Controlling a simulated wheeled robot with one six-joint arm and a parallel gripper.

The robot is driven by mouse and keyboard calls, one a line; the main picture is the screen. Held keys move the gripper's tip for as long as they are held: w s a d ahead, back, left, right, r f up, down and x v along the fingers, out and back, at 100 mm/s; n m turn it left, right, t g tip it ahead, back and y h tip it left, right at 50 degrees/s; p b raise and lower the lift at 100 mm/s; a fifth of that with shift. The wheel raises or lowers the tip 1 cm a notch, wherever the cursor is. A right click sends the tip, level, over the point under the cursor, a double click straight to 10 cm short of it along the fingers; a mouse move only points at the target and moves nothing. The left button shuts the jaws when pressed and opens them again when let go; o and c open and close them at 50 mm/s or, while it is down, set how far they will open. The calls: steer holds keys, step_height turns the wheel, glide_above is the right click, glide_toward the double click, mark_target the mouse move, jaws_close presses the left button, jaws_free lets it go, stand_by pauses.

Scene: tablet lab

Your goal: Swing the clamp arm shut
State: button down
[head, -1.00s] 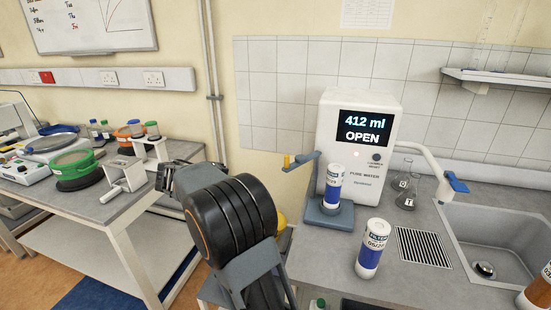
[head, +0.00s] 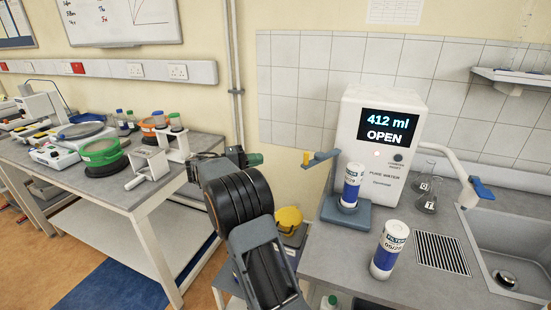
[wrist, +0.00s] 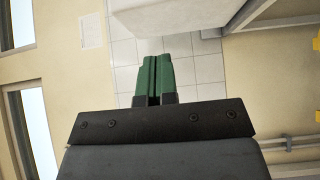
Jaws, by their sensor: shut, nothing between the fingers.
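The clamp arm (head: 322,158) is a blue-grey bar with a yellow tip, on the left side of the white water unit (head: 372,150). It sticks out to the left, swung away from the filter cartridge (head: 352,185), which stands upright on the blue-grey base (head: 345,214). The unit's display reads "412 ml OPEN". My gripper (head: 250,160) is to the left of the clamp arm and apart from it. In the wrist view, its green fingers (wrist: 158,78) are together with nothing between them. The clamp arm cannot be made out in the wrist view.
A second filter cartridge (head: 389,250) stands on the counter (head: 340,265) in front of the unit. Two flasks (head: 427,198) and the sink (head: 510,245) are to the right. A yellow object (head: 289,219) is below my gripper's side. The left bench (head: 120,190) holds sieves and balances.

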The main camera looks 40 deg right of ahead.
steer(key=s+a+p+x, duration=0.1)
steer(key=s+p+x, duration=0.1)
steer(key=x, duration=1)
steer(key=shift+s+p, duration=0.4)
steer(key=shift+p, duration=0.5)
